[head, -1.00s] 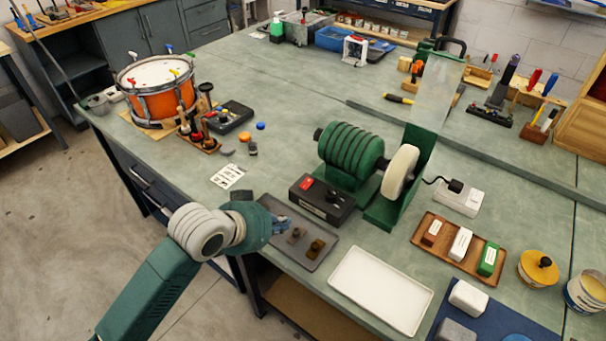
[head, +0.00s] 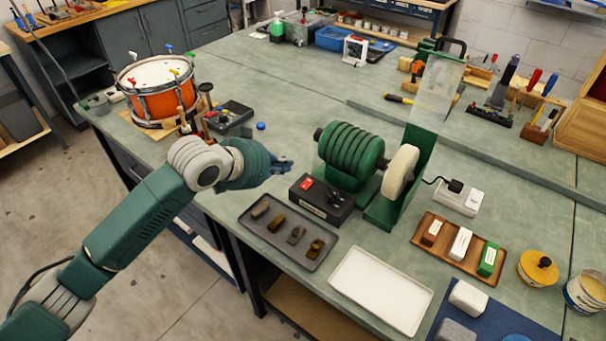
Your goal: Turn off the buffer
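The buffer (head: 350,152) stands on the bench, with a green ribbed motor body, a pale buffing wheel (head: 400,172) on its right and a green guard behind the wheel. Its black control box (head: 321,199) sits in front, with a red switch (head: 306,183) at its upper left and a dark knob. Whether the switch is on or off is too small to tell. My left gripper (head: 288,164) is in the air just up and left of the control box, pointing right. Its fingertips look close together, but the gap is unclear. My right gripper is not in view.
A dark tray (head: 262,233) with several small blocks lies in front of the box, and an empty white tray (head: 372,309) is beside it. A power strip (head: 460,199) with a black plug is at right. An orange drum (head: 160,100) stands at back left.

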